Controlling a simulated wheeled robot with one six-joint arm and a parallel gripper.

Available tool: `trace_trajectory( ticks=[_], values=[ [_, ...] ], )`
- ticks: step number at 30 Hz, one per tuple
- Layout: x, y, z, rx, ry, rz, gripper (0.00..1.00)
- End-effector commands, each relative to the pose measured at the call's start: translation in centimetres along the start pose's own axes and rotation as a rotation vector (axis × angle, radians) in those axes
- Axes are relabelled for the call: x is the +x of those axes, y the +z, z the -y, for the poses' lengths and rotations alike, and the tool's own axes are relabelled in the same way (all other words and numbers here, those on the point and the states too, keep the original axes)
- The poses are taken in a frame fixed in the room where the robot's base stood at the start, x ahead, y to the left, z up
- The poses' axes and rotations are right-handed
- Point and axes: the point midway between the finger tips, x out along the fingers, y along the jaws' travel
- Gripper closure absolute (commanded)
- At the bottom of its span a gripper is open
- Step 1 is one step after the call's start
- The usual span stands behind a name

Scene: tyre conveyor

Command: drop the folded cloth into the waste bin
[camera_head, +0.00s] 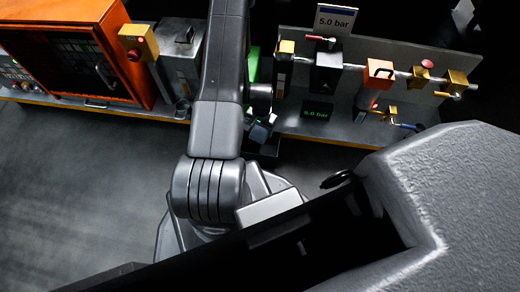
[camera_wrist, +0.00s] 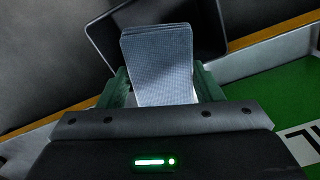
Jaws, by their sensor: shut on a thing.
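The folded cloth (camera_wrist: 158,55) is a blue-grey stack of layers in the wrist view. My gripper (camera_wrist: 160,84) is shut on it, with a green finger on each side, and the cloth sticks out beyond the fingertips. A dark, open-looking box, likely the waste bin (camera_wrist: 209,28), shows behind the cloth at the top of the wrist view. The cloth overlaps it in the picture and hides much of it; the gap between them cannot be told. In the head view my arm covers most of this spot, and a small bluish piece, likely the cloth (camera_head: 259,132), shows beside it.
An orange cabinet (camera_head: 70,55) and a grey machine (camera_head: 180,55) stand left of my arm. A green surface (camera_wrist: 270,105) lies at the right of the wrist view. Grey floor is clear at left.

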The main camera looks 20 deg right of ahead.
Motion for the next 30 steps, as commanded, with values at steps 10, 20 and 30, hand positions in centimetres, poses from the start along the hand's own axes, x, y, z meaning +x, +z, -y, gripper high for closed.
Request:
trace_trajectory(
  ticks=[10, 20, 30],
  values=[
    [0.0, 0.0, 0.0, 0.0, 0.0, 0.0, 0.15],
    [-2.9, 0.0, 0.0, 0.0, 0.0, -0.001, 0.15],
    [-10.6, -0.1, 0.0, 0.0, -0.001, -0.002, 0.15]
  ],
)
